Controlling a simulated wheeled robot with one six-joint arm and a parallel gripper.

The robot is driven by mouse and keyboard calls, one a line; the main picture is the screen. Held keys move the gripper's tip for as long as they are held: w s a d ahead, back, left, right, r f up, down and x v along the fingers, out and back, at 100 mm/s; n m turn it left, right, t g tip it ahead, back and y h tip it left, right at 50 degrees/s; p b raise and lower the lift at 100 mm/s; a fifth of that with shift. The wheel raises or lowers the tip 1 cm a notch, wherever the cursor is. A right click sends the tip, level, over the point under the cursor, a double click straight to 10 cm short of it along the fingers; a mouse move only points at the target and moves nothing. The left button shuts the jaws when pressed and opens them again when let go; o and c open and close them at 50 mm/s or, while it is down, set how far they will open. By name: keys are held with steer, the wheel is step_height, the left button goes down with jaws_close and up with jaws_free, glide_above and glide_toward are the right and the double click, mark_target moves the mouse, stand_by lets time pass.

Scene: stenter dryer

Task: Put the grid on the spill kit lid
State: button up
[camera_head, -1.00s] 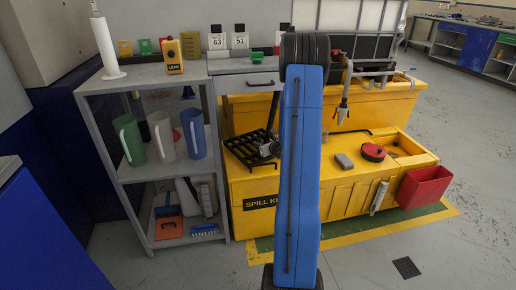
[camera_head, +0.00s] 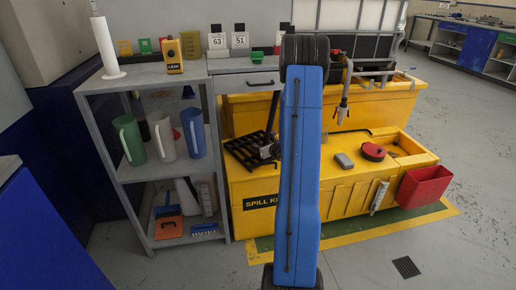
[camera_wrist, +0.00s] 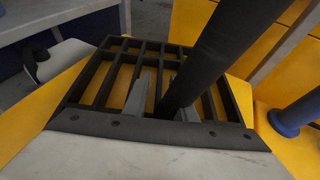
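The black grid (camera_head: 243,153) is a flat barred frame at the left end of the yellow spill kit lid (camera_head: 308,168). Its left corner is at the lid's edge; I cannot tell whether it touches the lid. A dark upright post (camera_head: 274,110) rises beside it. In the wrist view the grid (camera_wrist: 100,78) is over the yellow surface, and the thick post slants up right from between my fingers. My gripper (camera_wrist: 165,98) has its two grey fingers close on either side of the post's foot, at the grid's near part. My blue arm hides part of the lid.
A grey block (camera_head: 344,161) and a red round item (camera_head: 373,152) lie on the lid right of my arm. A red bin (camera_head: 424,186) hangs at its right end. A grey shelf with jugs (camera_head: 160,135) stands close on the left. A drawer unit (camera_head: 247,82) is behind.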

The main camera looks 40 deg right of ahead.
steer(key=v, duration=1.1)
steer(key=shift+s+r, duration=0.15)
steer(key=shift+s, duration=0.15)
